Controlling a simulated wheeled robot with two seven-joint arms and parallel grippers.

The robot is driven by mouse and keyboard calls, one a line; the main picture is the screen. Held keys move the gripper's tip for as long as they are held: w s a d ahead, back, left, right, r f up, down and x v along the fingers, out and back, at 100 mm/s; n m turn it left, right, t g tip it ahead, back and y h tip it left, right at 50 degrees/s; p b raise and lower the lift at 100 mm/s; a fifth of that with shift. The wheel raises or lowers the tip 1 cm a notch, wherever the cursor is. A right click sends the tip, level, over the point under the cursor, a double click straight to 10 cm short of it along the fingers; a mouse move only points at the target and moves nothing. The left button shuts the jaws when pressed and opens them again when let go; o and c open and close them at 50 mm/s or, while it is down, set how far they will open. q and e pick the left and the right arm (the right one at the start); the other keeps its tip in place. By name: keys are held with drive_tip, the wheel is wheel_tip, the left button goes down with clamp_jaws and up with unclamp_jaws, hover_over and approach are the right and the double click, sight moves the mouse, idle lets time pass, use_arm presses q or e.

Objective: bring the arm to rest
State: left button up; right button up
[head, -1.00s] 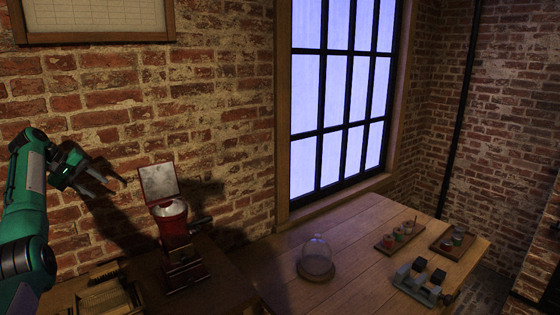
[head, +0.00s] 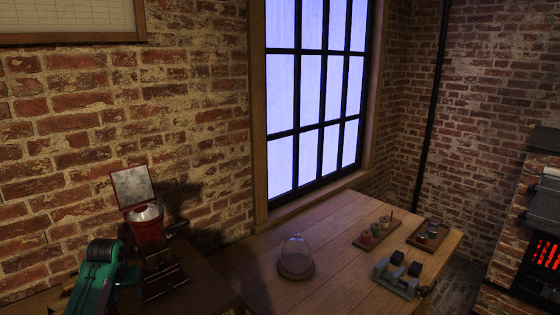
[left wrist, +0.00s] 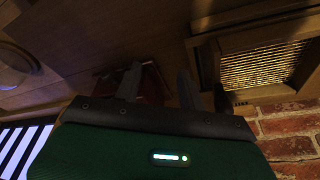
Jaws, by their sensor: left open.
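My left arm, green and black, shows at the lower left of the head view, folded low beside the red machine with its open square lid (head: 148,232). The fingers are hard to make out there. In the left wrist view my left gripper (left wrist: 158,84) is open, its two grey fingers apart. Part of a dark red thing shows behind and between the fingers, apparently below them; I cannot tell the distance. Nothing is seen held. My right gripper is not in view.
A wooden table (head: 335,268) carries a glass dome (head: 296,254), a grey clamp-like device (head: 397,278) and two small trays with jars. A brick wall and a window stand behind. A glowing furnace (head: 546,255) is at the right edge. The table's middle is clear.

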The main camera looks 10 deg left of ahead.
use_arm(q)
drive_tip(key=s+d+f+m, duration=0.2)
drive_tip(key=s+d+f, duration=0.4)
drive_tip(key=s+d, duration=0.2)
drive_tip(key=s+d+f+m, duration=0.2)
drive_tip(key=s+d+f, duration=0.4)
drive_tip(key=s+d, duration=0.2)
drive_tip(key=s+d+r+m, duration=0.1)
drive_tip(key=s+d, duration=0.3)
drive_tip(key=s, duration=0.3)
drive_tip(key=s+d+r+h, duration=0.1)
drive_tip(key=s+d+r, duration=0.1)
drive_tip(key=s+d, duration=0.45)
drive_tip(key=s+d+r+m, duration=0.1)
drive_tip(key=s+d, duration=0.2)
drive_tip(key=s, duration=0.5)
wheel_tip(320, 180, down, 32)
drive_tip(key=b, duration=0.1)
drive_tip(key=s+a+f+g, duration=0.1)
drive_tip(key=s+a+f, duration=0.1)
drive_tip(key=s+f, duration=0.8)
drive_tip(key=s+a+f+g+b, duration=0.1)
drive_tip(key=s+a+f, duration=0.1)
drive_tip(key=s+f, duration=0.7)
drive_tip(key=shift+s+f, duration=0.4)
drive_tip(key=shift+f, duration=0.3)
